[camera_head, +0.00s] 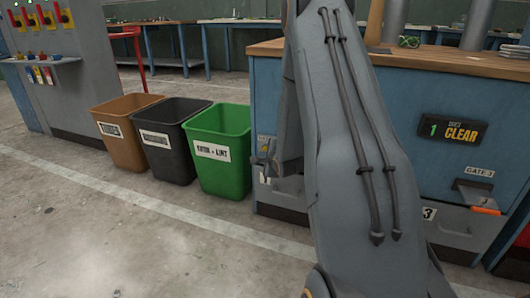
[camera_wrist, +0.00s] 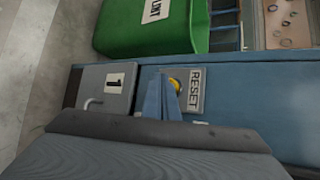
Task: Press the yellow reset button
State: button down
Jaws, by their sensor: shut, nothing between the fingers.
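The yellow reset button (camera_wrist: 175,84) shows small in the wrist view, beside a pale plate (camera_wrist: 196,91) marked RESET on the blue cabinet front. My gripper (camera_head: 267,160) is shut and empty at the left end of the blue cabinet (camera_head: 264,92) in the head view. A broad grey part of mine fills the bottom of the wrist view.
A green bin (camera_head: 222,170), a black bin (camera_head: 172,165) and a brown bin (camera_head: 125,155) stand left of the cabinet. A panel marked 1 (camera_wrist: 115,82) has a handle. A CLEAR display (camera_head: 452,131) and an orange-handled gate (camera_head: 486,211) are at right. Front floor is clear.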

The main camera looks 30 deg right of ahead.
jog(key=shift+w+d, duration=0.1)
dwell(0.6)
jog(key=shift+w+d+p, duration=0.2)
jog(key=shift+d+p, duration=0.05)
jog(key=shift+p, duration=0.1)
jog(key=shift+w+d, duration=0.35)
jog(key=shift+d, duration=0.1)
dwell(0.8)
jog(key=shift+s+a, duration=0.1)
jog(key=shift+a, duration=0.05)
jog(key=shift+s+a+p, duration=0.5)
jog(key=shift+a+p, duration=0.15)
jog(key=shift+p, duration=0.1)
jog(key=s+a+p, duration=0.1)
jog(key=a, duration=0.1)
jog(key=s+a+p, duration=0.1)
jog(key=s+a, duration=0.1)
dwell(0.6)
dwell(0.6)
